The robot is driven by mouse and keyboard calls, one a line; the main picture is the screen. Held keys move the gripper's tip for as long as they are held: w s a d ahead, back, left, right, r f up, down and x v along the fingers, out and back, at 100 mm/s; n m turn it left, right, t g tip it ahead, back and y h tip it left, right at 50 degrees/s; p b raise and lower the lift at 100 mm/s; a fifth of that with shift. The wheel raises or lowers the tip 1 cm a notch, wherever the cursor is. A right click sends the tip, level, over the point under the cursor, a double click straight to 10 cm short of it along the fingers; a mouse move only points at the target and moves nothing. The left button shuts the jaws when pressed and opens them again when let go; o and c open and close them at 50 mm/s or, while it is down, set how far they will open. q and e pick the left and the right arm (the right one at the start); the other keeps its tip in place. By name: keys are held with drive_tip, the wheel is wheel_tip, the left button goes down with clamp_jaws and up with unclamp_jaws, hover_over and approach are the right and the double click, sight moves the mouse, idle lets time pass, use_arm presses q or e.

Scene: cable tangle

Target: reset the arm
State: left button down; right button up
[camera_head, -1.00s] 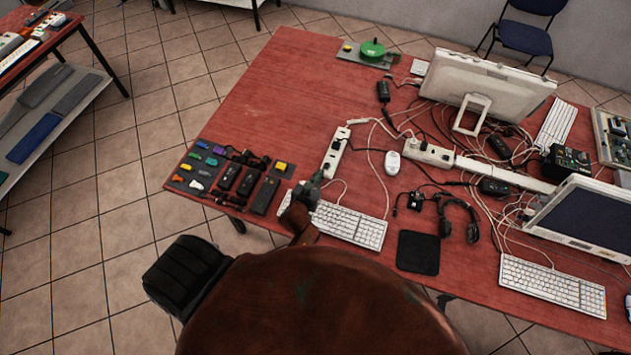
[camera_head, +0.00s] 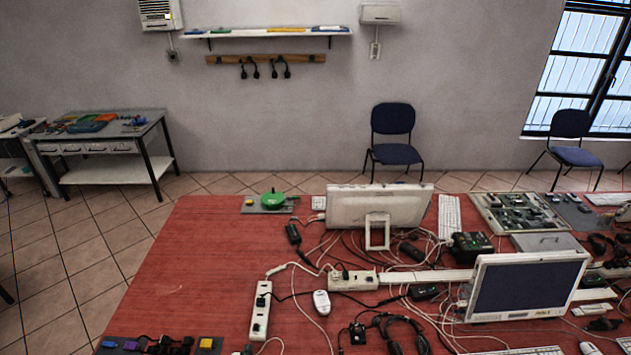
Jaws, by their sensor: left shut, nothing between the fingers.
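My left gripper (camera_head: 244,350) barely shows at the bottom edge of the head view. Only a small dark tip is seen, just below the white power strip (camera_head: 260,311) on the red table (camera_head: 200,255). It is shut with nothing in it, and the rest of it and its arm are outside the picture. My right gripper is not in view.
Tangled cables run between a white power strip (camera_head: 353,280), a monitor (camera_head: 376,207) and a second screen (camera_head: 527,285). A mouse (camera_head: 321,302) and headphones (camera_head: 400,328) lie nearby. The table's left part is mostly clear.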

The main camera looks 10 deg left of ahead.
use_arm(q)
drive_tip(key=s+a+g, duration=0.5)
drive_tip(key=s+a, duration=0.1)
drive_tip(key=s, duration=0.5)
drive_tip(key=s+d+r+m+g+h, duration=0.25)
drive_tip(key=s+g, duration=0.25)
drive_tip(key=s, duration=0.9)
wheel_tip(320, 180, down, 34)
drive_tip(key=s+d+g+b, duration=0.1)
drive_tip(key=s+d+b, duration=0.1)
drive_tip(key=b, duration=0.2)
drive_tip(key=s+f+m+g+b, duration=0.1)
drive_tip(key=s+f+b, duration=0.1)
drive_tip(key=s+f, duration=1.7)
drive_tip(key=shift+s+f+b, duration=0.2)
drive_tip(key=shift+f+b, duration=0.15)
drive_tip(key=shift+f, duration=0.25)
